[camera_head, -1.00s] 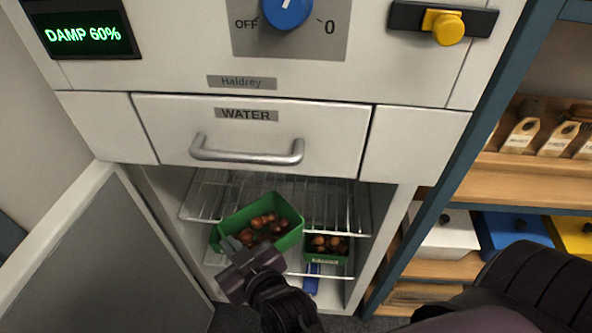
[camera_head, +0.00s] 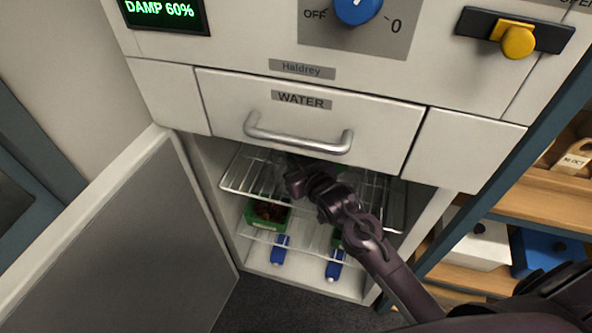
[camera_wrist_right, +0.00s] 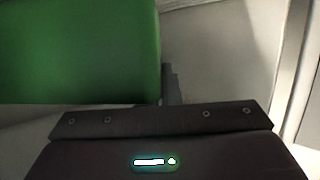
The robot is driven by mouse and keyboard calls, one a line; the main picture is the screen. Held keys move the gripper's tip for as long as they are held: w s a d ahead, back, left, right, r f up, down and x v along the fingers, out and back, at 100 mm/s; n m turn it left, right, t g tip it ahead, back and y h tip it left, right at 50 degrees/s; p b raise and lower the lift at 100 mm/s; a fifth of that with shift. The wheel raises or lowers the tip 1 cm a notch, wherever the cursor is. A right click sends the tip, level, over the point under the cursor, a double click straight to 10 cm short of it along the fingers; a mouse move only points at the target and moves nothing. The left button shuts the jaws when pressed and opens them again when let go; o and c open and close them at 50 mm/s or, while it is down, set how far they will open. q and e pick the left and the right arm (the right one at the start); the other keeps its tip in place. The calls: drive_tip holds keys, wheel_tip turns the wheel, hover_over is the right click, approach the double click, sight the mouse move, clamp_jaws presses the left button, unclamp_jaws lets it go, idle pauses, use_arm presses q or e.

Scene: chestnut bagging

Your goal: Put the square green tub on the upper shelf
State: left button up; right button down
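The square green tub (camera_wrist_right: 80,50) fills the upper left of the right wrist view. One dark finger shows against its right edge; the other finger is hidden. In the head view my right gripper (camera_head: 290,170) reaches under the drawer, over the upper wire shelf (camera_head: 238,177). It appears shut on the tub, which is mostly hidden there by the drawer and my arm. I cannot tell whether the tub rests on the wires. My left gripper is in neither view.
On the lower shelf stand a green tub of chestnuts (camera_head: 268,214) and another green tub (camera_head: 337,238), partly behind my arm. Blue-handled items (camera_head: 279,250) are below. The cabinet door (camera_head: 140,250) stands open at left. A drawer (camera_head: 310,115) overhangs the shelf.

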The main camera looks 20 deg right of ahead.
drive_tip(key=shift+f, duration=0.4)
wheel_tip(320, 180, down, 2)
drive_tip(key=shift+f, duration=0.25)
drive_tip(key=shift+w+d+f+p, duration=0.2)
drive_tip(key=shift+f+p, duration=0.1)
drive_tip(key=shift+f, duration=0.2)
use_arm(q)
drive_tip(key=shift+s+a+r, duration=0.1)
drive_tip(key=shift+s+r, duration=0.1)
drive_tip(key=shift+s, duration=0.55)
use_arm(e)
drive_tip(key=shift+f, duration=0.15)
drive_tip(key=c, duration=1.7)
unclamp_jaws()
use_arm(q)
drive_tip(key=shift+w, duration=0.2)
use_arm(e)
drive_tip(key=shift+o, duration=0.3)
drive_tip(key=shift+s, duration=0.1)
